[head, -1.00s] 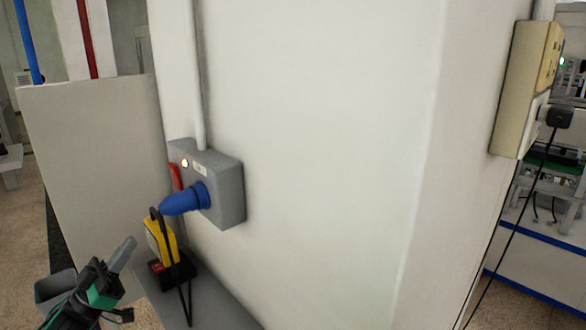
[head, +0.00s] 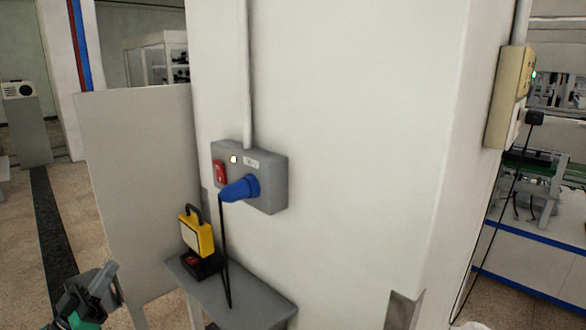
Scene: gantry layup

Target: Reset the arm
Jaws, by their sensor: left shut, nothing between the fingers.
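My left gripper (head: 96,290) shows at the lower left edge of the head view, shut and empty. It is apart from the wall, the socket box and the small shelf, to the left of them. My right gripper is not in view.
A grey socket box (head: 270,192) with a red switch (head: 219,172) and a lit lamp holds a blue plug (head: 240,188) on a white pillar (head: 340,120). A beige box (head: 506,98) hangs right. Open floor (head: 85,215) lies left.

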